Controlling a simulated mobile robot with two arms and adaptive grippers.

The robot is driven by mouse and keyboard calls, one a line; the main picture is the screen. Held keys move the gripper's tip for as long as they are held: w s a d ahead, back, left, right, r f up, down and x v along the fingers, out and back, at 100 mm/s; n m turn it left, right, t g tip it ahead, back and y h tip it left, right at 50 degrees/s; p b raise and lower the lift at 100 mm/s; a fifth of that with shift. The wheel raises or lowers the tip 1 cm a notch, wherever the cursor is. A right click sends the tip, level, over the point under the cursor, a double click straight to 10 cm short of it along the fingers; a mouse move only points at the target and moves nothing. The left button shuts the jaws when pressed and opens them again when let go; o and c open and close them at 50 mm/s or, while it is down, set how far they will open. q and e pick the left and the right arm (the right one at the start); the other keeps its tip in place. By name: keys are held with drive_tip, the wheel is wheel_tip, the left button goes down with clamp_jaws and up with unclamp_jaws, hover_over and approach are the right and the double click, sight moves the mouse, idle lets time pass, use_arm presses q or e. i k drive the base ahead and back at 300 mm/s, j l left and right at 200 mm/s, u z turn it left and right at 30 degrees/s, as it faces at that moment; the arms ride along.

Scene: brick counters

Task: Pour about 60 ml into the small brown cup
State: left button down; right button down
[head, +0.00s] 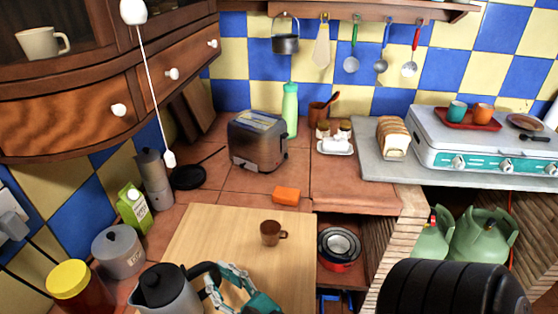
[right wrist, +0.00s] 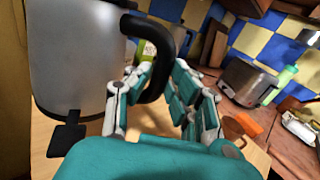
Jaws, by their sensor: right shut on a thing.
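The small brown cup (head: 270,233) stands upright on the light wooden board (head: 205,230), with its handle to the right. A grey kettle with a black lid (head: 168,292) is at the bottom of the head view, left of and nearer than the cup. My right gripper (head: 212,280) is shut on the kettle's black handle. In the right wrist view the fingers (right wrist: 160,88) close around the handle, beside the grey kettle body (right wrist: 75,60). The kettle looks about upright; its base is cut off in the head view. The cup's inside is hard to make out. My left gripper is out of view.
An orange sponge (head: 286,195) lies behind the cup. A toaster (head: 257,141) stands farther back. A grey pot (head: 117,251), a yellow-lidded jar (head: 74,286) and a green carton (head: 134,208) line the left. The board around the cup is clear.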

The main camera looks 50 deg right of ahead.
sight(270, 229)
drive_tip(key=k+l+u, duration=0.45)
drive_tip(key=l, duration=0.25)
drive_tip(key=k+l+u, duration=0.7)
drive_tip(key=l, duration=0.25)
drive_tip(key=k+l+u, duration=0.25)
drive_tip(key=l, duration=0.25)
drive_tip(key=k+l+u, duration=0.3)
drive_tip(key=l, duration=0.15)
